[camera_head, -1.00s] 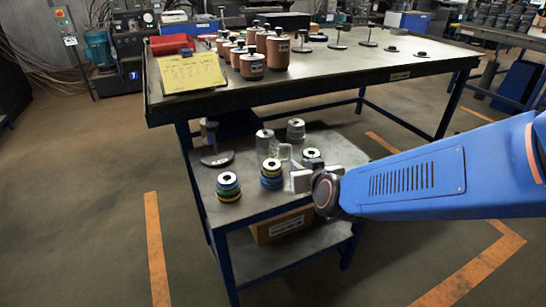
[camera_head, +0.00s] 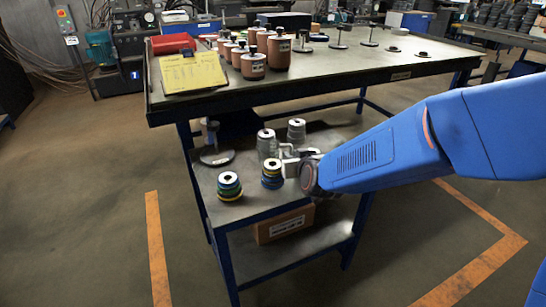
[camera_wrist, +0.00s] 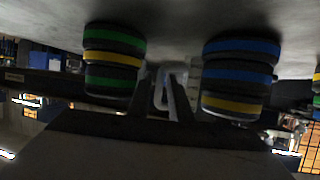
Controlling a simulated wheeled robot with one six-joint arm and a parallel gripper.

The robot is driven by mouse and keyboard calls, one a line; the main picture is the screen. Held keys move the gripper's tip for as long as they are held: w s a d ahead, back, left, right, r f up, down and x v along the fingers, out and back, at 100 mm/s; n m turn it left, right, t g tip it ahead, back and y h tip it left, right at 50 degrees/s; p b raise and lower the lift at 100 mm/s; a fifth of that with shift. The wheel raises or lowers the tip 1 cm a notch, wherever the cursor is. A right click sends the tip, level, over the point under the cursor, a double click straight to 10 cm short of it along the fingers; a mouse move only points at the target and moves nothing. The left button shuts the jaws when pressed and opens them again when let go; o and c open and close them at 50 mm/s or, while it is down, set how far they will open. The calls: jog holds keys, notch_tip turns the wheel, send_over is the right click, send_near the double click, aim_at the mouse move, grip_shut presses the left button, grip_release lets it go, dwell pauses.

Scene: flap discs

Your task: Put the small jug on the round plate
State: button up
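The small jug (camera_head: 267,142) is a grey, see-through cylinder with a handle, upright on the lower shelf of the bench. My gripper (camera_head: 287,162) is low over this shelf, at the handle side of the jug. In the wrist view, which looks upside down, my gripper (camera_wrist: 160,104) has its fingers apart, with a pale loop like the jug's handle (camera_wrist: 162,88) between them. I cannot tell whether they touch it. A flat round grey piece (camera_head: 217,158) with a dark upright lies at the shelf's back left; I cannot tell if it is the round plate.
A green-yellow disc stack (camera_head: 229,187) and a blue-yellow stack (camera_head: 271,175) stand near the shelf's front. A grey stack (camera_head: 296,131) stands behind the jug. The bench top (camera_head: 330,75) overhangs the shelf and carries brown canisters (camera_head: 253,66) and several round-based stands (camera_head: 337,42).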

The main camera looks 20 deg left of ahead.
jog(key=shift+x, duration=0.95)
jog(key=shift+c, duration=0.6)
grip_shut()
